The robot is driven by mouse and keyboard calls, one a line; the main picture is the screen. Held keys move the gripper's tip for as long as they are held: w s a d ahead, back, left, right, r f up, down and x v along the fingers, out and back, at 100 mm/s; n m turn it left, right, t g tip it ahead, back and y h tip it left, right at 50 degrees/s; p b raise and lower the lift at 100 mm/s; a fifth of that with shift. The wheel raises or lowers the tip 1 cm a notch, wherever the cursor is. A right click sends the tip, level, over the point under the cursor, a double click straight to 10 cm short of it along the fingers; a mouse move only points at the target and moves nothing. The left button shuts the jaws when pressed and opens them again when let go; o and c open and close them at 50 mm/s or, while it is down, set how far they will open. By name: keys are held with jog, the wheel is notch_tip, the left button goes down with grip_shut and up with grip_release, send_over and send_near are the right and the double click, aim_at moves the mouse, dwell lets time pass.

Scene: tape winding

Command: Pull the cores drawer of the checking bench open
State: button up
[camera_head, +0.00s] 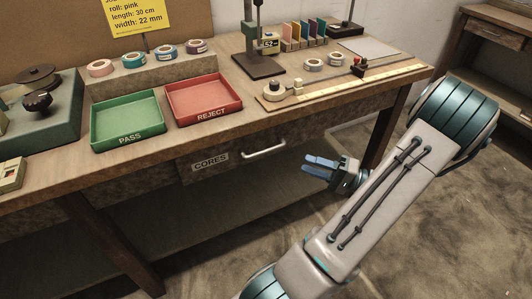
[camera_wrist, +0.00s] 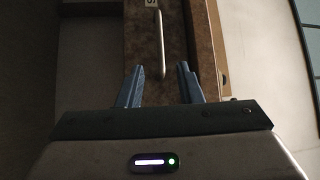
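The cores drawer (camera_head: 225,170) is set under the bench top and carries a CORES label. Its front looks flush with the bench, so it appears closed. Its pale bar handle (camera_head: 264,150) is on the right of the label. In the wrist view the handle (camera_wrist: 160,44) stands ahead of the fingers, roughly in line with the gap between them. My gripper (camera_head: 312,169) is to the right of the handle and apart from it. In the wrist view my gripper (camera_wrist: 161,70) has its two blue fingers spread with nothing between them.
On the bench (camera_head: 400,83) stand a green PASS tray (camera_head: 128,142), a red REJECT tray (camera_head: 243,96), tape rolls and a measuring board (camera_head: 340,83). A bench leg (camera_head: 388,130) stands behind my gripper. The floor in front of the drawer is clear.

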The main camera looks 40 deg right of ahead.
aim_at(265, 151)
jog(key=b+x, duration=0.1)
jog(key=x, duration=1.2)
jog(key=shift+w+a+b, duration=0.15)
jog(key=shift+b, duration=0.2)
grip_shut()
